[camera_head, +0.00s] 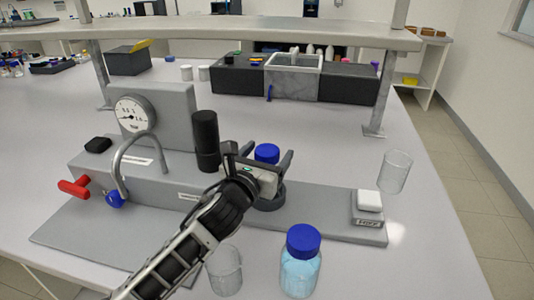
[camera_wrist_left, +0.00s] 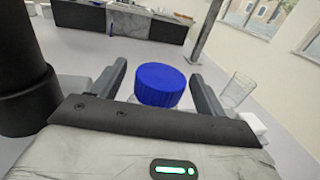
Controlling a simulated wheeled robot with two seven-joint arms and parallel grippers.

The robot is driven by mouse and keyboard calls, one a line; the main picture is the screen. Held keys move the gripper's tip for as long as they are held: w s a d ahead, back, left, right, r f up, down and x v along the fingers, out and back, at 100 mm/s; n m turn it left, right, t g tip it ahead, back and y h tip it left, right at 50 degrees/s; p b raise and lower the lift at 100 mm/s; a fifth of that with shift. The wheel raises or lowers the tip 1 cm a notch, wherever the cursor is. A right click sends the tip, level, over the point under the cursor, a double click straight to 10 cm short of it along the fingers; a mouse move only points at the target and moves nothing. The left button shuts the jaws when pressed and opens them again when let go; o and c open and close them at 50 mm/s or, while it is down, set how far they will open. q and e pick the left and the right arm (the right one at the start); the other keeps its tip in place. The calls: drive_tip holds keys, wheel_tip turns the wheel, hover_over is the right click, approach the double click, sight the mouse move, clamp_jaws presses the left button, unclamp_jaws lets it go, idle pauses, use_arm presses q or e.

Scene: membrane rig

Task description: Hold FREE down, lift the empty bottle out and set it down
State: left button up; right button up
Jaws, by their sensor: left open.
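A bottle with a blue cap (camera_head: 267,152) stands in a dark round holder (camera_head: 271,199) on the grey rig; its body is mostly hidden by my gripper. My left gripper (camera_head: 266,158) is open, with one finger on each side of this bottle. The left wrist view shows the blue cap (camera_wrist_left: 160,85) between the spread fingers, with gaps on both sides. A white push button (camera_head: 369,200) sits on a grey block at the rig's right end; its label is too small to read surely. My right gripper is not in view.
A second blue-capped bottle (camera_head: 301,265) with light blue liquid stands in front of the rig. A glass beaker (camera_head: 225,270) is left of it, another (camera_head: 395,172) beyond the button. A black cylinder (camera_head: 206,140) rises close left of my gripper.

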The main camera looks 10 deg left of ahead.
use_arm(q)
drive_tip(key=shift+w, duration=0.2)
drive_tip(key=c, duration=1.2)
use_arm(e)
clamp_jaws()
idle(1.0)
